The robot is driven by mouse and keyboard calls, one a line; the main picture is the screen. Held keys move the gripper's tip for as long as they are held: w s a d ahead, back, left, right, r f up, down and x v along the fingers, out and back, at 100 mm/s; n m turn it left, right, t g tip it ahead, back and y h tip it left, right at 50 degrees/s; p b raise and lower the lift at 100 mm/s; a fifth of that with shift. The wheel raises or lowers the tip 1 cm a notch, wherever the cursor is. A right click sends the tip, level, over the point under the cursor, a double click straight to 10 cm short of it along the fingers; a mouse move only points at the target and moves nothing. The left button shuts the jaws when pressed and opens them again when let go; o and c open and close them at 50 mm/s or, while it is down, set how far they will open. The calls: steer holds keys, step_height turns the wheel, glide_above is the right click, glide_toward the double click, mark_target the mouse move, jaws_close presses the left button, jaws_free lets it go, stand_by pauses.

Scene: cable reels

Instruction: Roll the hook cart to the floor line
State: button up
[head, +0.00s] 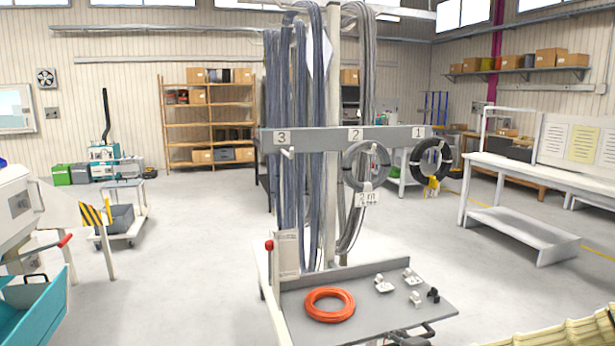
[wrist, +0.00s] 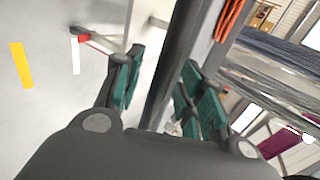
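The hook cart stands in the middle of the head view, with a grey rail (head: 312,140) numbered 3, 2 and 1 and a grey tray (head: 376,283) below. A grey coil (head: 384,158) hangs at hook 2 and a black coil (head: 443,150) at hook 1. An orange coil (head: 330,292) lies on the tray. My gripper (head: 408,339) is partly cut off at the tray's front edge. In the wrist view its green-padded fingers (wrist: 160,85) are spread on either side of a dark grey bar (wrist: 192,40), with a gap on the left. A yellow floor line (head: 598,250) shows at right.
A white bench (head: 515,222) stands at right. A small trolley (head: 122,228) and a teal bin (head: 38,310) are at left. A yellow ribbed object (head: 560,336) fills the lower right corner. Open floor (head: 185,255) lies left of the cart. A yellow strip (wrist: 21,65) shows in the wrist view.

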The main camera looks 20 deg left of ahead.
jaws_close()
steer(key=s+d, duration=0.9)
steer(key=s, duration=0.4)
steer(key=shift+d, duration=0.25)
stand_by(1.1)
stand_by(0.5)
steer(key=shift+s, duration=0.1)
